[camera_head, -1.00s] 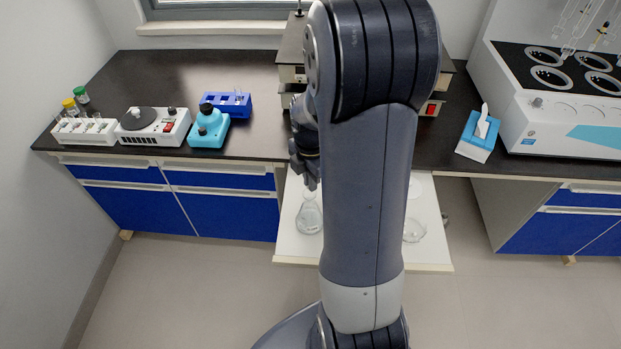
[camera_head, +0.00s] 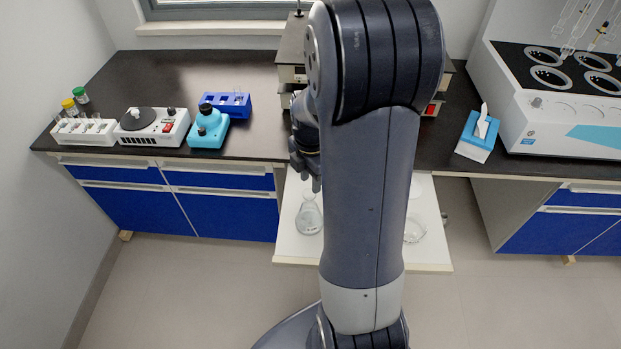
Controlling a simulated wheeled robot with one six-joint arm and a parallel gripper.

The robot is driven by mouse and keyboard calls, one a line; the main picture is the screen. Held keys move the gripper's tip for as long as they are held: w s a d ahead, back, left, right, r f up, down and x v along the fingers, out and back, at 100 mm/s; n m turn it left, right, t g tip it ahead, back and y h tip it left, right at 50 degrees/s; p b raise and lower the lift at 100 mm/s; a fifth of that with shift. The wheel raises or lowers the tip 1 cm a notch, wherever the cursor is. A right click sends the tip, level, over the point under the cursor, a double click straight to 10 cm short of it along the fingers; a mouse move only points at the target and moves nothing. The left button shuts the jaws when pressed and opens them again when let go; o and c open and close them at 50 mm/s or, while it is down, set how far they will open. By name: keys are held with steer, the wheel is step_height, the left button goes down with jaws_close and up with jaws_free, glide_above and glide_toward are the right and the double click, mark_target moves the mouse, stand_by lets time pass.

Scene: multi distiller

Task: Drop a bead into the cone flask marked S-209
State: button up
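A clear cone flask (camera_head: 309,215) stands upright on the white pull-out board, left of my arm; its marking is too small to read. My gripper (camera_head: 316,184) shows only in part at the left edge of my arm, above and close to the flask's mouth. Whether its fingers are open or shut cannot be made out, and no bead can be seen. A round clear glass dish (camera_head: 414,230) sits on the board to the right of my arm, partly hidden by it.
The white board (camera_head: 290,250) juts out from the dark bench (camera_head: 160,75). A large white bath (camera_head: 560,135) stands at right. My arm hides the middle.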

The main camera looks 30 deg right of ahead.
step_height(320, 180, up, 10)
stand_by(0.4)
stand_by(0.4)
step_height(320, 180, down, 7)
steer(key=p, duration=0.2)
steer(key=shift+f+p, duration=0.15)
steer(key=shift+p, duration=0.2)
steer(key=shift+a+f, duration=0.1)
stand_by(0.5)
